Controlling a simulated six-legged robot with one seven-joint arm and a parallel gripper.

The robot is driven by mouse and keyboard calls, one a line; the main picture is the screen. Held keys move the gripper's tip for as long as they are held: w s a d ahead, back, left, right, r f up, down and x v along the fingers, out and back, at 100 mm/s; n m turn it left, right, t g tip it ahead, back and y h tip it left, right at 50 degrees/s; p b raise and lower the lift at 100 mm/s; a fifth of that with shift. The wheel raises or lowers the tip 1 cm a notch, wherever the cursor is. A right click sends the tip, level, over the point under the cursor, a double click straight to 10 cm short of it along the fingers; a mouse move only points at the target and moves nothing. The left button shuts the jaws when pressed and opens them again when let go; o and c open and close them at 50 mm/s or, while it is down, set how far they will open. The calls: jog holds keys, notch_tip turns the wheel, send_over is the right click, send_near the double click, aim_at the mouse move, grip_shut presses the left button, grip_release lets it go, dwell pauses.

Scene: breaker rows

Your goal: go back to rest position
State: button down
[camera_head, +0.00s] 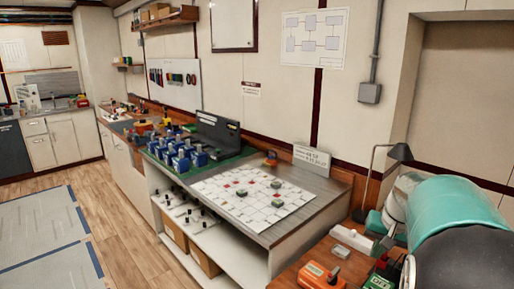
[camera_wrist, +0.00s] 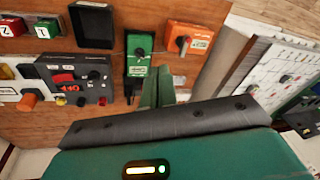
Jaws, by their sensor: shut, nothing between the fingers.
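My gripper (camera_wrist: 160,88) shows in the wrist view as two green fingers pressed together, with nothing between them. It points at a brown wooden bench top (camera_wrist: 120,100). The fingertips appear close to the lower end of a green switch box (camera_wrist: 139,46); I cannot tell if they touch it. An orange box with a dark knob (camera_wrist: 187,38) sits to the right of the green box. In the head view my teal arm fills the lower right, and my gripper is hidden there.
In the head view, a desk lamp (camera_head: 398,153) stands beside my arm. A white grid sheet (camera_head: 252,195) and blue breakers (camera_head: 180,160) sit farther left. Floor at left is clear.

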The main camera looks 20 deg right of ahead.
jog(key=s+a+r+n+t, duration=0.1)
jog(key=a+r+n, duration=0.1)
jog(key=a, duration=0.7)
jog(key=s+a+r+n, duration=0.2)
jog(key=a, duration=0.6)
jog(key=s+a+n+t, duration=0.1)
jog(key=s+a+n, duration=0.1)
jog(key=s+a, duration=0.2)
jog(key=s+a+f+n+t, duration=0.1)
jog(key=s+a+n, duration=0.1)
jog(key=s+a, duration=0.3)
jog(key=a, duration=0.4)
jog(key=shift+a, duration=0.3)
jog(key=shift+a, duration=0.15)
